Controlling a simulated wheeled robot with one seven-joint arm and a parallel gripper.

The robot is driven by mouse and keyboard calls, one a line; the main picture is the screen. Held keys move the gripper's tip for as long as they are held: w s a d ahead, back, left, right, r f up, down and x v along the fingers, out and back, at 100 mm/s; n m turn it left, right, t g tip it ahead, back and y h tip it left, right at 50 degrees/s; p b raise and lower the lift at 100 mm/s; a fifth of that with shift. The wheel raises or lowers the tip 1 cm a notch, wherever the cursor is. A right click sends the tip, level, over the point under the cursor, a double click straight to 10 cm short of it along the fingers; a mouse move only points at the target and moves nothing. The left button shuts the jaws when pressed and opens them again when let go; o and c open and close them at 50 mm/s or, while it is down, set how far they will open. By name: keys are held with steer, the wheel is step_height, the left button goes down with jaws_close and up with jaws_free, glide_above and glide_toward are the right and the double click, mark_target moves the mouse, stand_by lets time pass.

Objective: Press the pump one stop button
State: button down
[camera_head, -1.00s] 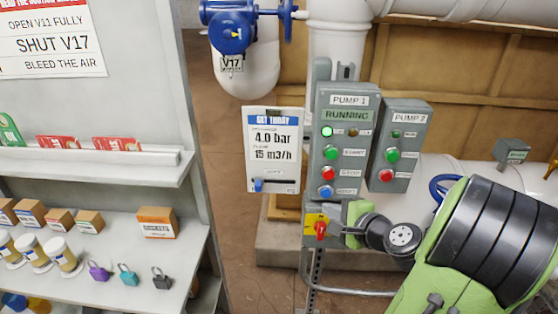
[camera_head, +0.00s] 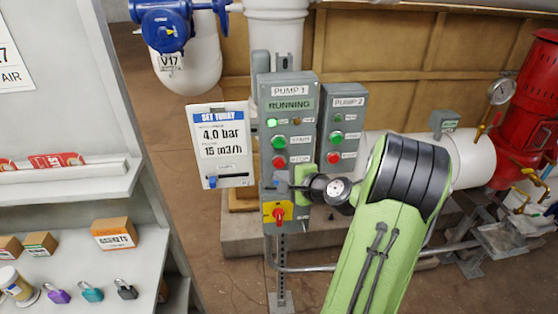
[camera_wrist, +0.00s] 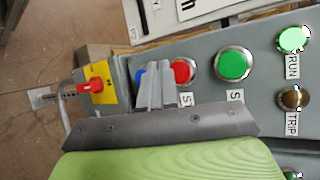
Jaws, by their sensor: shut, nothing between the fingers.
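The pump one panel (camera_head: 290,119) is grey, labelled PUMP 1, with RUNNING on its display and a lit green lamp (camera_head: 271,122). Its red stop button (camera_head: 279,162) sits below the green start button (camera_head: 279,141). My gripper (camera_head: 290,177) is at the lower part of this panel, just below the stop button. In the wrist view my gripper (camera_wrist: 152,82) is shut and empty, its tips between the red stop button (camera_wrist: 183,70) and the blue button (camera_wrist: 140,74), partly covering both. I cannot tell whether the tips touch the panel.
The pump two panel (camera_head: 343,122) stands close on the right with its own red and green buttons. A red and yellow switch (camera_head: 277,214) is under the pump one panel. A clipboard (camera_head: 219,143) hangs on the left. A shelf (camera_head: 85,195) stands at the left.

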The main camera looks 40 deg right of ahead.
mark_target(270, 166)
steer(key=shift+w+d, duration=0.45)
steer(key=shift+w, duration=0.15)
stand_by(1.6)
steer(key=shift+w+d+p, duration=0.25)
steer(key=shift+w+p, duration=0.1)
steer(key=shift+w+d, duration=0.25)
steer(key=shift+w, duration=0.1)
stand_by(0.6)
steer(key=shift+s, duration=0.1)
steer(key=shift+s+a, duration=0.5)
steer(key=shift+s, duration=0.15)
